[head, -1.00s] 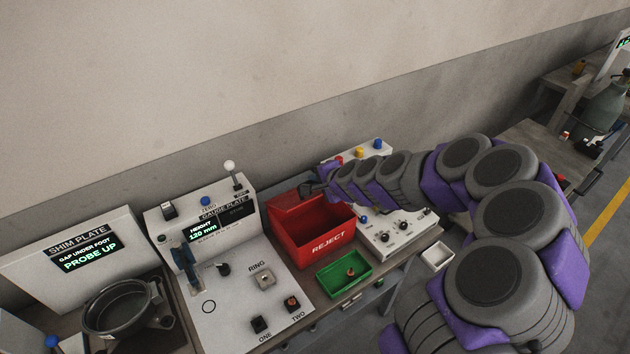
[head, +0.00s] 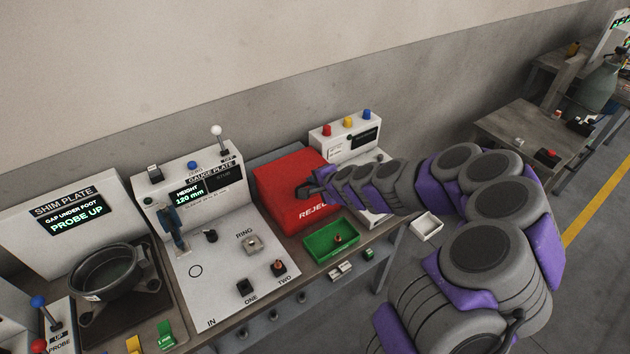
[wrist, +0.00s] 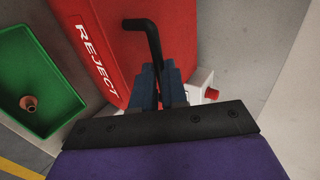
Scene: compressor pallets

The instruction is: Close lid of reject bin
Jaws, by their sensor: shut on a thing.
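The red reject bin (head: 312,212) stands on the bench, with its white REJECT label on the front. Its red lid (head: 285,174) lies down over the top, and the inside of the bin is hidden. My gripper (head: 306,190) is at the right part of the lid. In the wrist view my gripper (wrist: 160,75) is shut on a black bent bar (wrist: 152,40), which lies against the red surface and seems to be the lid's handle.
A green tray (head: 331,240) with a small brown part sits in front of the bin. The gauge plate station (head: 225,265) is to the left. A white box with coloured buttons (head: 345,136) stands behind right, and a small white tray (head: 427,227) sits to the right.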

